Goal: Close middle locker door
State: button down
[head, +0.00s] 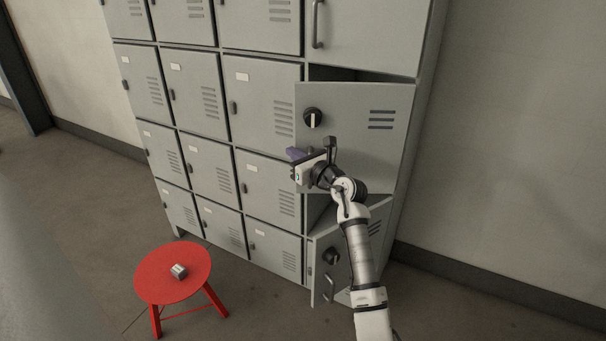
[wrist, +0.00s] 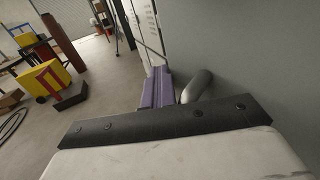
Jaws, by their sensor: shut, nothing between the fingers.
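The middle locker door (head: 352,100) in the right column stands partly open, with a dark gap above its top edge. It has a round black knob (head: 313,118) and a vent. My gripper (head: 294,153) is in front of this door's lower left part, below the knob, and its purple fingers are shut and empty. In the wrist view the shut fingers (wrist: 156,88) are beside a rounded grey bar (wrist: 197,86), seemingly the door's handle, against the grey door face (wrist: 260,60). I cannot tell whether they touch. My wrist hides part of the door in the head view.
The lower right door (head: 320,275) also stands open, with a knob and a bar handle. The upper right door (head: 365,35) is shut. A red stool (head: 172,262) with a small metal piece (head: 179,271) stands at the lower left. The floor between stool and lockers is clear.

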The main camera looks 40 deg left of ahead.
jog(key=w+a+m+t, duration=0.1)
jog(key=w+a+t, duration=0.1)
jog(key=w+a, duration=0.3)
jog(key=shift+w+m+h, duration=0.3)
jog(key=shift+w+h, duration=0.1)
jog(key=shift+w, duration=1.3)
jog(key=shift+s, duration=0.1)
